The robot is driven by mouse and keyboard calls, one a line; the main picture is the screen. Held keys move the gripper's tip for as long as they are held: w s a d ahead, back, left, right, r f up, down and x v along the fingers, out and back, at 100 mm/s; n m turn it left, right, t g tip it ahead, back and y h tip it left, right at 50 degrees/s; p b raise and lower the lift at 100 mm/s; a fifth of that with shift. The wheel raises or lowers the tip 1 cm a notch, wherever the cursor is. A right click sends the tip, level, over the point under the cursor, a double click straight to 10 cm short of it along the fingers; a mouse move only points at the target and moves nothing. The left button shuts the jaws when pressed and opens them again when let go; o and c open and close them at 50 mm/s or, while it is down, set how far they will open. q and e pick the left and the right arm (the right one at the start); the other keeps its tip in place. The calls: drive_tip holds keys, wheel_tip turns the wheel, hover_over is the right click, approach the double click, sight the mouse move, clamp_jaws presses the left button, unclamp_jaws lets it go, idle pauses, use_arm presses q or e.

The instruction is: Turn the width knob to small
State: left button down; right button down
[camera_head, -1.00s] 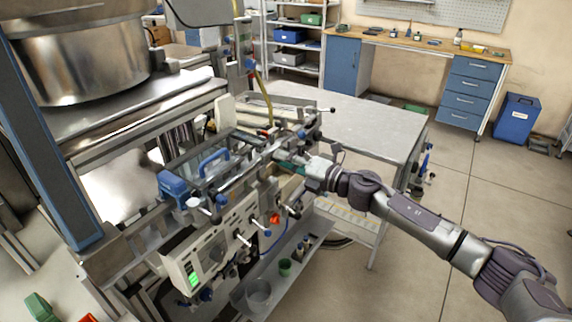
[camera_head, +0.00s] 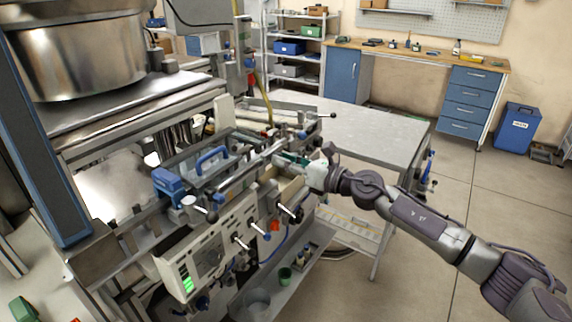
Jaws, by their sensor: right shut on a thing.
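My right gripper (camera_head: 306,172) is at the right end of the machine (camera_head: 215,232), next to a teal part (camera_head: 291,160). It is shut on a small part there, which I take to be the width knob. The fingers and wrist hide that part, so its setting cannot be read. My right arm reaches in from the lower right. My left gripper is not in view.
Levers with dark and blue ball ends (camera_head: 263,234) stick out from the machine's front. A blue handle (camera_head: 212,158) stands on top. A grey table (camera_head: 385,135) is behind the gripper. A lower shelf holds a green cup (camera_head: 284,275).

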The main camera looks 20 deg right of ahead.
drive_tip(key=shift+f+n, duration=0.15)
drive_tip(key=shift+n, duration=0.35)
drive_tip(key=c, duration=0.9)
unclamp_jaws()
drive_tip(key=v, duration=1.2)
